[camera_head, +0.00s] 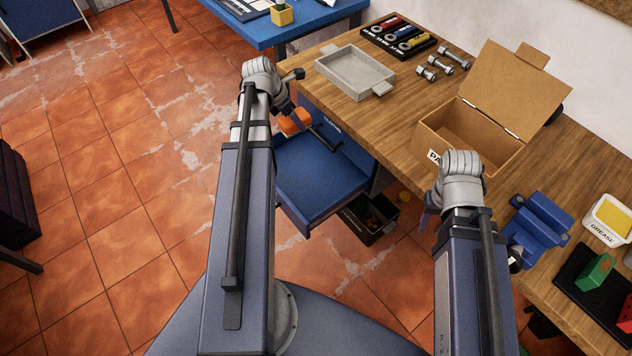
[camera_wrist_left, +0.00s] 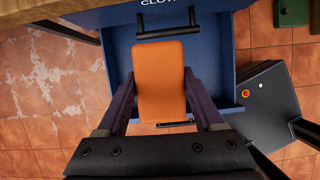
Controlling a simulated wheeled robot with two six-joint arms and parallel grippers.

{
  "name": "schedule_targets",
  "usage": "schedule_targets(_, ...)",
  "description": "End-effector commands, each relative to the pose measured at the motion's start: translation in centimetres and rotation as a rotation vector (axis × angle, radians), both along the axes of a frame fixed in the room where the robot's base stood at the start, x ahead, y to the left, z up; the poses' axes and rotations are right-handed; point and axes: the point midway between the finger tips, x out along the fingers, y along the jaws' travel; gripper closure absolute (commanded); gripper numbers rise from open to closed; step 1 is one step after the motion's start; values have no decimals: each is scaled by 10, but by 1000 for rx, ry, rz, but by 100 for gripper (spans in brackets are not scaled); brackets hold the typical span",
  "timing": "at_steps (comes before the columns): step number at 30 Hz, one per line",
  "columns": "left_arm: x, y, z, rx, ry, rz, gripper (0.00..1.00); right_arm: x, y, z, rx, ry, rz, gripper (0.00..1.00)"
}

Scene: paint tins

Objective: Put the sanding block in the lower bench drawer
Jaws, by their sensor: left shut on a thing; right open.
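The sanding block is the orange block (camera_head: 297,121), and it fills the middle of the left wrist view (camera_wrist_left: 160,80). My left gripper (camera_wrist_left: 158,92) is shut on its two long sides. The gripper holds the block over the open blue lower drawer (camera_head: 318,196); the drawer floor also shows around the block in the left wrist view (camera_wrist_left: 206,62). Above it, the upper drawer front with a dark handle (camera_head: 325,141) and partly hidden lettering looks shut. My wrist hides part of the left fingers in the head view. My right gripper (camera_head: 430,208) is open and empty beside the bench edge.
A dark bin (camera_head: 370,222) stands on the floor beside the drawer. On the bench (camera_head: 400,120) are a grey tray (camera_head: 355,72), a cardboard box (camera_head: 470,135), dumbbell-shaped metal pieces (camera_head: 440,63) and a blue vise (camera_head: 538,228). A blue table (camera_head: 290,30) stands behind.

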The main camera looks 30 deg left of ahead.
Motion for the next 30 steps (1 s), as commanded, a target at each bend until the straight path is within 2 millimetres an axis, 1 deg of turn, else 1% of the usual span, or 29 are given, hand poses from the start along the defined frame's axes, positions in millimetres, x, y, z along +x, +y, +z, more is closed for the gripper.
schedule_targets(1, -5, -4, -31, 0, 0, 4, 76, 0, 0, -31, 0, 0, 0, 50)
schedule_targets(3, -10, -7, -49, 0, 0, 12, 76, 0, 0, -49, 0, 0, 0, 50)
schedule_targets(6, -15, -10, -69, 1, 0, 22, 76, 0, 0, -69, 0, 0, 0, 50)
schedule_targets(9, -18, -12, -83, 1, 0, 30, 76, 0, 0, -83, 0, 0, 0, 50)
schedule_targets(14, -21, -14, -94, 1, 0, 35, 76, 0, 0, -94, 0, 0, 0, 50)
schedule_targets(23, -22, -15, -98, 0, -1, 37, 76, 0, 0, -98, 0, 0, 0, 50)
schedule_targets(26, -22, -15, -105, 0, -1, 37, 76, 0, 0, -105, 0, 0, 0, 50)
schedule_targets(30, -22, -15, -125, 0, -1, 37, 76, 0, 0, -125, 0, 0, 0, 50)
